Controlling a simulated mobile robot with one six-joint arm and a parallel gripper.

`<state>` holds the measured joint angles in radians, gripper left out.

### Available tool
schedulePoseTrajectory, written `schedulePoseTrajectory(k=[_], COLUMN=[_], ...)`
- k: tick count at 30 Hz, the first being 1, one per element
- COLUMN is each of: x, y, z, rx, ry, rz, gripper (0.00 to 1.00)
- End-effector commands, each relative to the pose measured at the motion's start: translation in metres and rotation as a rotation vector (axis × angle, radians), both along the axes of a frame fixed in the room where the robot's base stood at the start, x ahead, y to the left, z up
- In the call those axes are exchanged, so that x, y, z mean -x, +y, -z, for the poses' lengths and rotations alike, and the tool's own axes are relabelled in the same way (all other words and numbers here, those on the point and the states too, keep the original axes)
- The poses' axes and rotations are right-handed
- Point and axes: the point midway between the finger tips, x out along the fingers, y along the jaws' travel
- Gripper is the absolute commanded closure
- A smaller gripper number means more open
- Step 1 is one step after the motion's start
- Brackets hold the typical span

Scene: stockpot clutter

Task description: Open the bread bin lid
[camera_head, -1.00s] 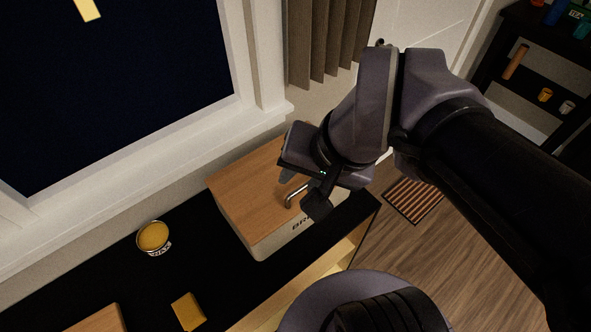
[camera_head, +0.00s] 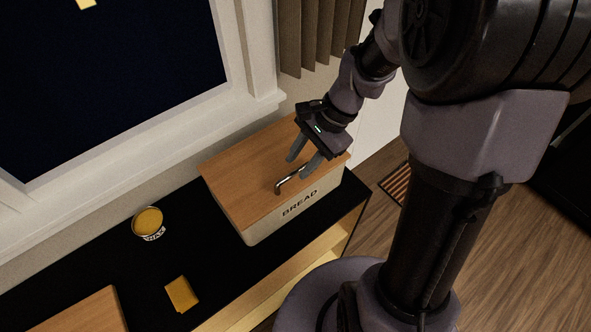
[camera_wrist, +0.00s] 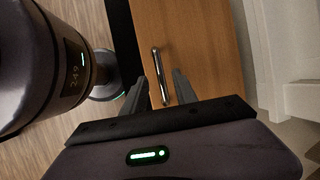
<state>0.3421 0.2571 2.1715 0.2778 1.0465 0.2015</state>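The bread bin (camera_head: 308,206) is a cream box marked BREAD, with a flat wooden lid (camera_head: 240,181) that lies shut on it. A metal bar handle (camera_head: 291,180) is fixed on the lid near its front edge. My gripper (camera_head: 299,167) is above the right part of the lid, its fingers pointing down beside the handle's right end. In the wrist view my gripper (camera_wrist: 158,82) has its two fingers apart, with one end of the handle (camera_wrist: 160,75) showing between them. I cannot tell whether the fingers touch the handle.
A tin (camera_head: 148,222) marked WAX and a yellow block (camera_head: 181,294) stand on the black counter (camera_head: 105,262) left of the bin. A wooden board (camera_head: 92,312) lies at the front left. A window and wall are close behind the bin.

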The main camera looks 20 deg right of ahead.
Motion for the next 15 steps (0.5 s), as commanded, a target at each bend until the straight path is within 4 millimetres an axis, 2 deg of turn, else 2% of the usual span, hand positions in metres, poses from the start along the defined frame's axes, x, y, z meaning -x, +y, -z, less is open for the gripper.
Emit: schedulePoseTrajectory(k=[1,4,13,14,15], x=[0.0,-0.001,-0.001,-0.001,-0.001], y=[0.004,0.009,0.011,0.011,0.011], z=[0.011,0.02,0.022,0.022,0.022], rx=[0.0,0.0,0.001,0.001,0.001], ry=[0.0,0.0,-0.001,-0.001,-0.001], rz=[-0.003,-0.002,-0.001,-0.001,-0.001], gripper=[0.66,0.66,0.66,0.68,0.76])
